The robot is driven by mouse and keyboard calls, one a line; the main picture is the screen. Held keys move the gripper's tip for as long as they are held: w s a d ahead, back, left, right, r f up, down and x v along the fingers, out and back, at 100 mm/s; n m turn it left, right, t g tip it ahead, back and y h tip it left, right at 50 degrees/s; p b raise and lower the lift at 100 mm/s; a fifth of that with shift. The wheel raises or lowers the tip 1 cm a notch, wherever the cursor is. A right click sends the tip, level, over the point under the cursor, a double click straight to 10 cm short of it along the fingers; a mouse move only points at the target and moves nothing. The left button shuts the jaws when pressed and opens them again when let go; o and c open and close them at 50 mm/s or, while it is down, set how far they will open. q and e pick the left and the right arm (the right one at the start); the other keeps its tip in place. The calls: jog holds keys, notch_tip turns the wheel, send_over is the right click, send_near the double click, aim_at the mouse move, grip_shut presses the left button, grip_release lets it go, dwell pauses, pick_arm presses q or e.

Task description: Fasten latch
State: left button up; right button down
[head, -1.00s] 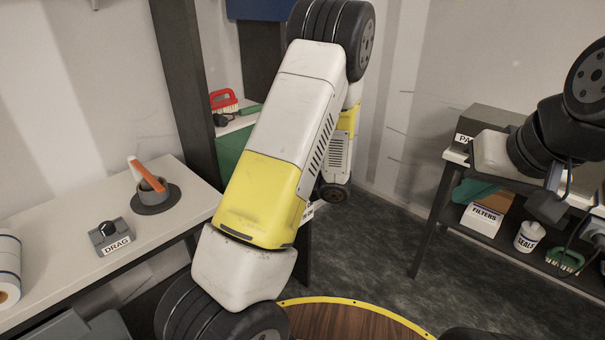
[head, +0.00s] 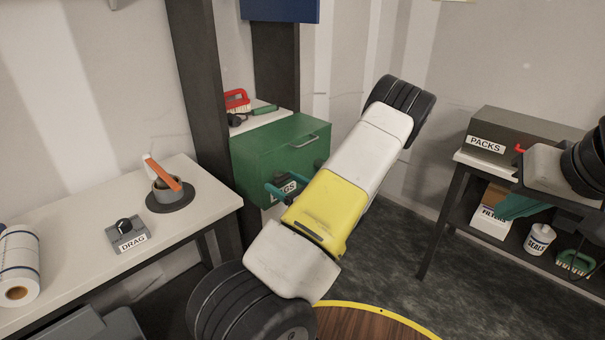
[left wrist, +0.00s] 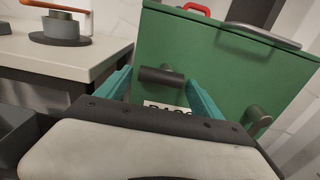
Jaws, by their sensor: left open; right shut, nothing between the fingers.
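The green box (head: 260,155), with a partly covered label ending in "GS", stands at the back with its lid down. In the left wrist view its front (left wrist: 215,75) carries a dark cylindrical piece (left wrist: 160,75) and another dark knob (left wrist: 257,118) to the right. I cannot tell which is the latch. My left gripper (head: 296,178) is open at the box front, its teal fingers spread. In the wrist view the dark piece appears between the fingers; contact is unclear.
A left bench holds a DRAG knob box (head: 128,234), an orange-levered fixture (head: 168,192) and a paper roll (head: 17,265). A PACKS box (head: 500,130) stands on the right table, with FILTERS (head: 490,222) and SEALS (head: 539,238) below. Floor between is clear.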

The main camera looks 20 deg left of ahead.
pick_arm(q)
jog(key=shift+w+a, duration=0.15)
jog(key=shift+a, duration=0.3)
jog(key=c, duration=1.4)
